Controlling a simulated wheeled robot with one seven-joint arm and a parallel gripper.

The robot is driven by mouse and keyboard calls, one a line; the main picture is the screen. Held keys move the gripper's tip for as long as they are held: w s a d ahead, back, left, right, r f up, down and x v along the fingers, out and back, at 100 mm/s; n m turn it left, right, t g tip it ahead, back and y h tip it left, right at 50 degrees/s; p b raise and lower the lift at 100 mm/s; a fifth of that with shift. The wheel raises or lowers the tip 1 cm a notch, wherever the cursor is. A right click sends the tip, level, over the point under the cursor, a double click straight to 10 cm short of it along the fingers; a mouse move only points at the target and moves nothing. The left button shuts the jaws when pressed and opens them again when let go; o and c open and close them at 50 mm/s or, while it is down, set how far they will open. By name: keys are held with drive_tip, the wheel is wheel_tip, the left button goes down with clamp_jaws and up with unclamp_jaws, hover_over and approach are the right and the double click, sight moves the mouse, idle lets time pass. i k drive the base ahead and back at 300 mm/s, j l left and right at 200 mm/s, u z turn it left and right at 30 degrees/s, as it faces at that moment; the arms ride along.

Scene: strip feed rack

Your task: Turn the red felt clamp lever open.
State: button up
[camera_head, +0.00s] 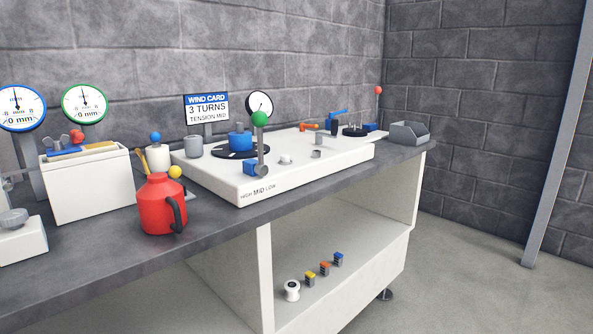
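A small orange-red lever (310,126) lies about level near the back of the white machine bed (225,182); I take it to be the felt clamp lever. It is too small to tell whether it is open or shut. A blue lever (338,113) stands just right of it, beside a dark round part (354,130). A red ball (378,90) on a thin post is farther right, and a red knob (77,136) tops the white box at left. My gripper is not in view.
A green-knobbed post (259,120) rises at the bed's front edge. A blue spool (240,140) sits on a dark disc. A red jug (161,205) stands on the grey bench (100,262). A grey bin (409,134) is at far right.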

sight(77, 136)
drive_tip(key=j+u, duration=0.1)
drive_tip(key=u, duration=0.3)
drive_tip(key=i+u, duration=0.1)
drive_tip(key=u, duration=0.3)
drive_tip(key=i+j+u, duration=0.1)
drive_tip(key=u, duration=0.35)
drive_tip(key=j+u, duration=0.1)
drive_tip(key=u, duration=0.3)
drive_tip(key=i+l, duration=0.05)
